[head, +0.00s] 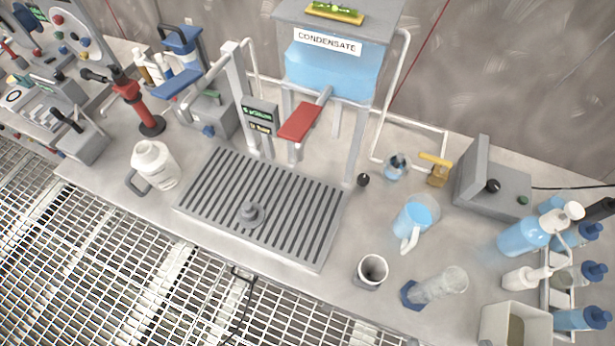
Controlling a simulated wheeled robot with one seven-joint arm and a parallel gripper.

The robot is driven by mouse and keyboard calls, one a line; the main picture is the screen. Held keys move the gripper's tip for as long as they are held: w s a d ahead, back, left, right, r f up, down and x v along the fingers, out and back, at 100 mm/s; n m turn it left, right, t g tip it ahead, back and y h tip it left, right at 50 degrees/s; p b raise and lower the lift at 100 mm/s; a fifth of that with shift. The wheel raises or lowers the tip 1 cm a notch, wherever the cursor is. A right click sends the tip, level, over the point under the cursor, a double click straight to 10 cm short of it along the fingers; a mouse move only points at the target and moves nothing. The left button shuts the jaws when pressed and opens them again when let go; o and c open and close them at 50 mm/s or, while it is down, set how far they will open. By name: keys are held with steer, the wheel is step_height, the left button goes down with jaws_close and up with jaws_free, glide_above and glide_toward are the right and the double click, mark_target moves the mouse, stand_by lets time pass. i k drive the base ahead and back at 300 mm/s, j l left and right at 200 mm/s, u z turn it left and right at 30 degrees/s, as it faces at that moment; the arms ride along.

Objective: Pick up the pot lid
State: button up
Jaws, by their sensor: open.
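No lid on a pot can be made out. A small grey round piece with a knob on top (251,213) rests on the slatted drain grate (190,203) in the head view; it looks like the pot lid, though it is too small to be certain. It sits near the front edge of the grate, with clear slats around it. My gripper does not show in this view.
A condensate tank (333,70) with a red lever (300,121) stands behind the grate. A white jug (154,165) is left of it. To the right are a blue-filled pitcher (415,218), a grey cup (371,272), a clear cylinder (438,284) and several bottles.

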mark_target(250, 215)
steer(key=k+j, duration=0.1)
steer(key=j, duration=0.5)
steer(key=k+j, duration=0.1)
steer(key=j, duration=0.45)
steer(key=k+j, duration=0.1)
steer(key=j, duration=0.5)
